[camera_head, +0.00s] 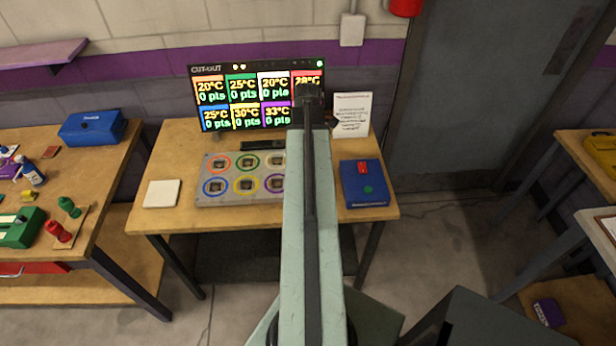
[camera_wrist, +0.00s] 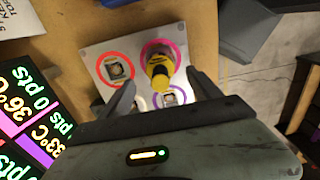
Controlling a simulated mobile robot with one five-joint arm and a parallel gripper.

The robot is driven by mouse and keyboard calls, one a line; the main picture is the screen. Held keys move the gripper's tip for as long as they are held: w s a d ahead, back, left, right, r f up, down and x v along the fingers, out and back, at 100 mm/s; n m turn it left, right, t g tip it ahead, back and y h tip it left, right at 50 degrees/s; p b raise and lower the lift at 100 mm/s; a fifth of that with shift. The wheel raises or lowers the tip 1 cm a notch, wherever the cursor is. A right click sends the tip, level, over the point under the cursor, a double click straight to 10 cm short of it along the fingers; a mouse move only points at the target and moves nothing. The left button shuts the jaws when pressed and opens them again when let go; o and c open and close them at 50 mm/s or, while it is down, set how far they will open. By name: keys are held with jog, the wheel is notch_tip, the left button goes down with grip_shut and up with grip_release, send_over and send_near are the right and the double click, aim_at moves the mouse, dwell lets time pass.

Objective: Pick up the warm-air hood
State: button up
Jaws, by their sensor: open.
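In the wrist view, a small yellow object with a dark top (camera_wrist: 158,68) stands at the magenta ring of a light grey plate (camera_wrist: 98,54). It is the only raised piece seen on the plate there, but I cannot confirm that it is the warm-air hood. My gripper (camera_wrist: 160,80) is open, its dark fingers apart on either side of the yellow object in the picture. No contact shows. In the head view, my arm hides the right part of the grey plate (camera_head: 235,199), and no yellow piece shows there.
The plate lies on a wooden desk (camera_head: 150,212) below a screen (camera_head: 206,72). A blue box (camera_head: 364,190) is right of the plate, a white pad (camera_head: 162,193) left. A paper sheet (camera_head: 352,108) stands beside the screen. Side tables flank the desk.

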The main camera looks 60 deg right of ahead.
notch_tip(320, 180, down, 5)
jog(key=b, duration=0.4)
jog(key=shift+r, duration=0.2)
grip_shut()
